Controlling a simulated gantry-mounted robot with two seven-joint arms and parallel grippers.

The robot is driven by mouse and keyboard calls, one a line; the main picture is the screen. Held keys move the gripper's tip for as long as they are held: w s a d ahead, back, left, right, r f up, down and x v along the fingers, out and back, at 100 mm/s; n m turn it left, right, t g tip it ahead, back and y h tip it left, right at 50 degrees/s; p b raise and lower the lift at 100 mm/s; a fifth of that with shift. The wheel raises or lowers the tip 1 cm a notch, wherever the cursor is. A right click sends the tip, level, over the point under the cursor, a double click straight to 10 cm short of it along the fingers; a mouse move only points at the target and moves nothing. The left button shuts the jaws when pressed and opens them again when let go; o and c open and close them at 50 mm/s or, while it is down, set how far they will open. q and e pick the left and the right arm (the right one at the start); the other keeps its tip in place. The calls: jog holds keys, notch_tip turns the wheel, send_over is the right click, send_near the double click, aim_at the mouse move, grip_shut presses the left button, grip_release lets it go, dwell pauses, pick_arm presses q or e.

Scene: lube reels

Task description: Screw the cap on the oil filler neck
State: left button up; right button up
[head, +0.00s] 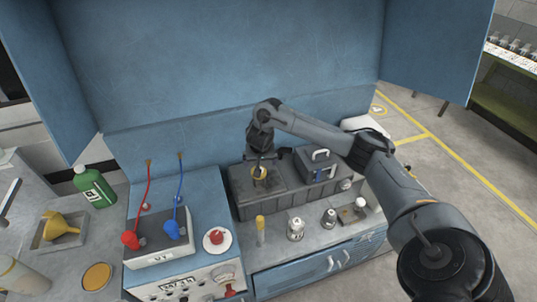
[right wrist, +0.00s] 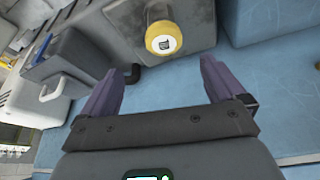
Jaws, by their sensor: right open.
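In the head view the yellow cap (head: 259,173) shows on the dark grey engine-like block (head: 290,195), just below my right gripper (head: 261,158). In the right wrist view my right gripper (right wrist: 165,75) is open, its two purple fingers apart and empty. The cap lies just beyond the fingertips, not touched by them. My left gripper is not in view.
A grey box with a handle (head: 321,166) stands on the block right of the cap. In front are a yellow-topped bottle (head: 260,225) and small metal parts.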

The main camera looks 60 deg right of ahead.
jog(key=b+x, duration=0.8)
jog(key=shift+w+a, duration=0.15)
jog(key=shift+w, duration=0.2)
jog(key=shift+x, duration=1)
